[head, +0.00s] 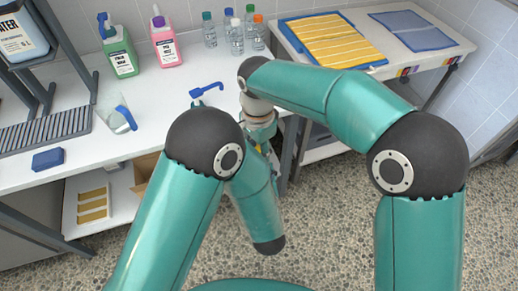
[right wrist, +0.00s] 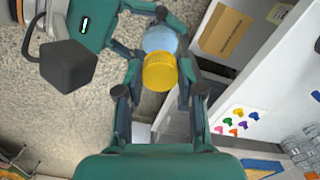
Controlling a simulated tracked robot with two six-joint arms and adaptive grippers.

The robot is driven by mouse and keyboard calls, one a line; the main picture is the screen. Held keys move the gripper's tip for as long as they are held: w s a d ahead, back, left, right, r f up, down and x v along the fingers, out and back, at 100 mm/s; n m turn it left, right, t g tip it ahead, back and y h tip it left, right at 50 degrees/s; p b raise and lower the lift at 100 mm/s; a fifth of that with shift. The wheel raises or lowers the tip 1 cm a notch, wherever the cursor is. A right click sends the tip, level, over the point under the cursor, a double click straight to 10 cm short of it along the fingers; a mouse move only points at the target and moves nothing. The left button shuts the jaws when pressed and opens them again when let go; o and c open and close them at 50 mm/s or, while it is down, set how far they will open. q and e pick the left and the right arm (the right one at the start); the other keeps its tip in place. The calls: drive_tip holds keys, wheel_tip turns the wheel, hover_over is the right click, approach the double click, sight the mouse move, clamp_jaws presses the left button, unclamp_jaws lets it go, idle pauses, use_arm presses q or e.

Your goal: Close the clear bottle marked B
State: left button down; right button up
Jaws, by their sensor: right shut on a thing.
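A yellow cap (right wrist: 159,72) is between the fingertips of my right gripper (right wrist: 158,80) in the right wrist view. My right gripper is shut on it. Just beyond the cap is a light-blue, see-through bottle (right wrist: 161,40). My left gripper (right wrist: 155,32) comes in from the upper left with its fingers on both sides of this bottle, and looks shut on it. Cap and bottle overlap in this view, and I cannot tell whether the cap is seated. No letter B can be read. In the head view my arms hide most of both grippers and the bottle.
Several clear bottles with coloured caps (head: 237,40) stand at the back of the white table (head: 175,84). Green (head: 118,50) and pink (head: 164,42) bottles stand left of them. A blue-handled tool (head: 206,89) lies near the front edge. A yellow towel (head: 332,40) lies at the right.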

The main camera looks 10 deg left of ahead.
drive_tip(key=m, duration=0.6)
drive_tip(key=shift+w+m, duration=0.15)
drive_tip(key=shift+m, duration=0.25)
drive_tip(key=m, duration=0.4)
drive_tip(key=shift+w, duration=0.1)
drive_tip(key=m, duration=0.3)
drive_tip(key=shift+w+m, duration=0.1)
drive_tip(key=shift+m, duration=0.3)
drive_tip(key=o, duration=0.7)
drive_tip(key=shift+r, duration=2.25)
drive_tip(key=shift+c, duration=0.5)
